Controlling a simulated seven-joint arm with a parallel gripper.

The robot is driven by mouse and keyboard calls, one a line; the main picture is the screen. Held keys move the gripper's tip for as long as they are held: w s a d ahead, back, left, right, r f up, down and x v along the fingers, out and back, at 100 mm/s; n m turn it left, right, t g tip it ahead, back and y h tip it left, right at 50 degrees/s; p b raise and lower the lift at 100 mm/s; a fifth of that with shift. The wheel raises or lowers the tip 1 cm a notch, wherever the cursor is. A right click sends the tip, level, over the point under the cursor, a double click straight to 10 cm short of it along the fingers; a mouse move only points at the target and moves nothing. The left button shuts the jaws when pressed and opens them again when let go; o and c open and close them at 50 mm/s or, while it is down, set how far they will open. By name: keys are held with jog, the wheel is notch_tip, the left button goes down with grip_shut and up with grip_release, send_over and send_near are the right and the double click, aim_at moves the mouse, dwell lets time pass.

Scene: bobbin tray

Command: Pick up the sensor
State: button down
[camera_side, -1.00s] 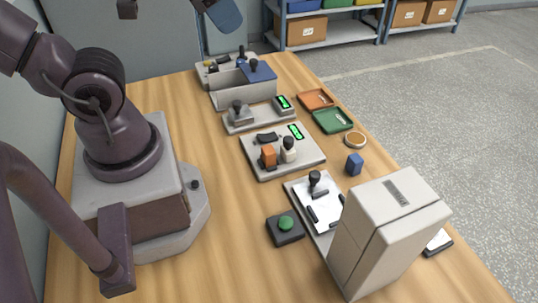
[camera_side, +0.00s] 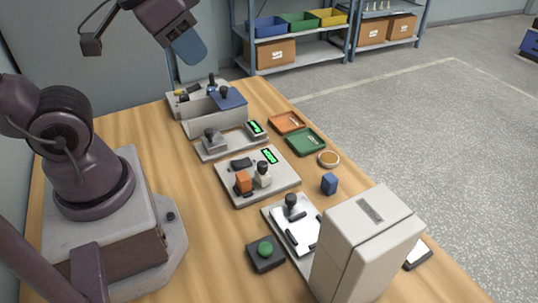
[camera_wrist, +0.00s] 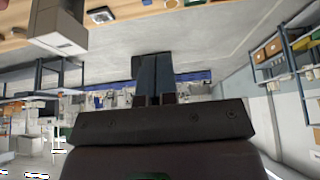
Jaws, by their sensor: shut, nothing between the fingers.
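I cannot tell for certain which item is the sensor. Small parts that stand on the table include an orange block (camera_side: 243,182) and a white piece with a dark knob (camera_side: 263,175), side by side on a light board (camera_side: 270,190) with a green display. A grey piece with a dark knob (camera_side: 211,139) stands on another board behind. My gripper (camera_side: 188,47) is high above the table's far end, empty and shut, apart from everything. In the wrist view its blue fingers (camera_wrist: 157,75) are together.
Orange (camera_side: 287,122) and green (camera_side: 306,141) trays lie near the right edge. Bare wood lies left of the boards.

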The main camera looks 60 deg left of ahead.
jog(key=c, duration=1.1)
grip_release()
